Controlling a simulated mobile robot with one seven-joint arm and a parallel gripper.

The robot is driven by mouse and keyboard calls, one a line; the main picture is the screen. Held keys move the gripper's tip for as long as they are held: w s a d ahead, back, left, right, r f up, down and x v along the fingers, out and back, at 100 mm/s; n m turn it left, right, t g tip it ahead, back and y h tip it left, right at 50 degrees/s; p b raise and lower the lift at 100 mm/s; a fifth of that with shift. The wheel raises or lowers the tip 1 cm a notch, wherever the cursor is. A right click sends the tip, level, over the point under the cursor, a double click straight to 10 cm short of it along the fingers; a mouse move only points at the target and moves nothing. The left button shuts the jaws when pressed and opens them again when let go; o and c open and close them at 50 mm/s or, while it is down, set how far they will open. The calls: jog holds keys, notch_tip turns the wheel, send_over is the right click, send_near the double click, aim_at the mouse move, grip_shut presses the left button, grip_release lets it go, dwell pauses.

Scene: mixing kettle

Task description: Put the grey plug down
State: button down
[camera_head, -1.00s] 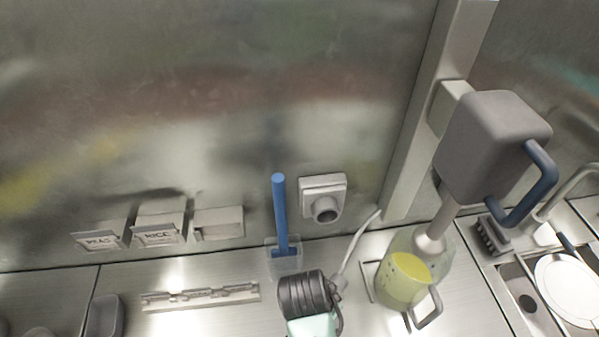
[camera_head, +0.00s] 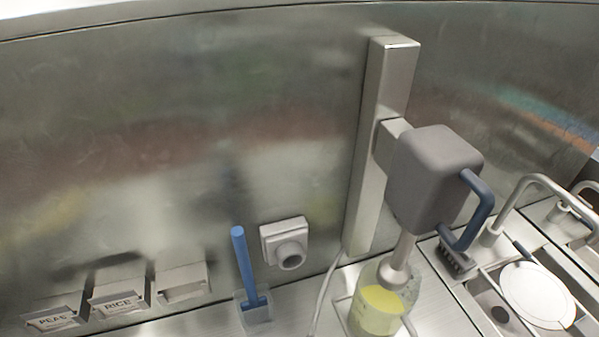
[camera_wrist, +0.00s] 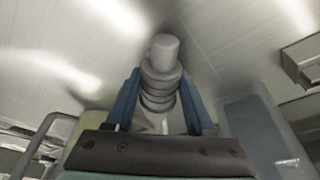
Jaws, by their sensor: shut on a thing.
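The grey plug (camera_wrist: 163,62), a ribbed body with a rounded end, is between the two blue fingers of my gripper (camera_wrist: 159,92) in the wrist view. The fingers are shut on its sides, and its rounded end points up in the picture. A pale cable (camera_head: 326,290) runs down from beside the steel column in the head view and leaves the bottom edge. A light grey wall socket (camera_head: 285,243) with a round opening is empty. My gripper and the plug are not in the head view.
The mixer head (camera_head: 432,178) hangs on a steel column (camera_head: 383,140) over a clear jug with yellow contents (camera_head: 378,310). A blue-handled tool (camera_head: 243,262) stands in a clear holder. Labelled bins (camera_head: 118,300) are at left. A white plate (camera_head: 537,293) is at right.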

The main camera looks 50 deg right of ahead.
jog(key=shift+f, duration=0.15)
jog(key=shift+c, duration=1.2)
grip_release()
jog(key=shift+r, duration=0.3)
jog(key=v, duration=1.1)
jog(key=shift+a+r, duration=0.25)
jog(key=shift+r, duration=0.15)
